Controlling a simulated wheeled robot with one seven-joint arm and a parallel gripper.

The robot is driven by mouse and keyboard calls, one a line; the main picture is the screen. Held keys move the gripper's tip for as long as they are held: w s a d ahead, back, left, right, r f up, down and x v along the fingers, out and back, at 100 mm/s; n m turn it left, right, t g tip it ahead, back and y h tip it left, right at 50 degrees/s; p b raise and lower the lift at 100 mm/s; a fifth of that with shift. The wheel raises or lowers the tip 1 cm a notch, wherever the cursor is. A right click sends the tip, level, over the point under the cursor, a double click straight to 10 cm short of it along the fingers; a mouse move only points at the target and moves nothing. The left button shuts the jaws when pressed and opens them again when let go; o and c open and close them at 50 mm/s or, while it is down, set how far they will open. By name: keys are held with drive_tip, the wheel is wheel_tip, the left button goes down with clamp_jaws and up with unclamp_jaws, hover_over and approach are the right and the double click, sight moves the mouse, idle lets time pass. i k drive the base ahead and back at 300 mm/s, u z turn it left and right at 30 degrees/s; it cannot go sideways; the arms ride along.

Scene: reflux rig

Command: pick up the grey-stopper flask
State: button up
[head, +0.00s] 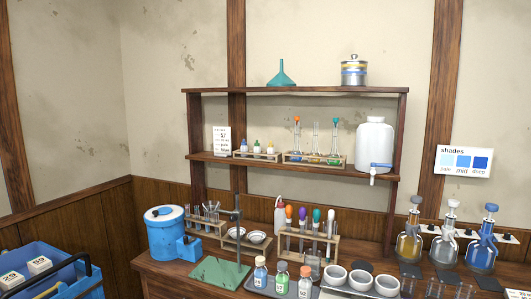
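Three round-bottomed flasks with clamps at their necks stand in a row at the right end of the bench. The leftmost one, the grey-stopper flask (408,246), holds yellowish liquid and has a grey stopper and grey clamp on top. The middle flask (444,250) is pale and has a white stopper. The right flask (481,255) holds blue liquid and has a blue stopper. All three look upright. My gripper is not in view.
In front of the flasks are dark square pads (409,270) and small glassware. White round cups (335,275) stand to their left, then a test-tube rack (309,246). A wooden shelf (300,90) rises behind the bench. A blue crate (45,262) is at the lower left.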

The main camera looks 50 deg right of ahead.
sight(314, 152)
drive_tip(key=z, duration=0.7)
drive_tip(key=i, duration=0.8)
drive_tip(key=z, duration=0.9)
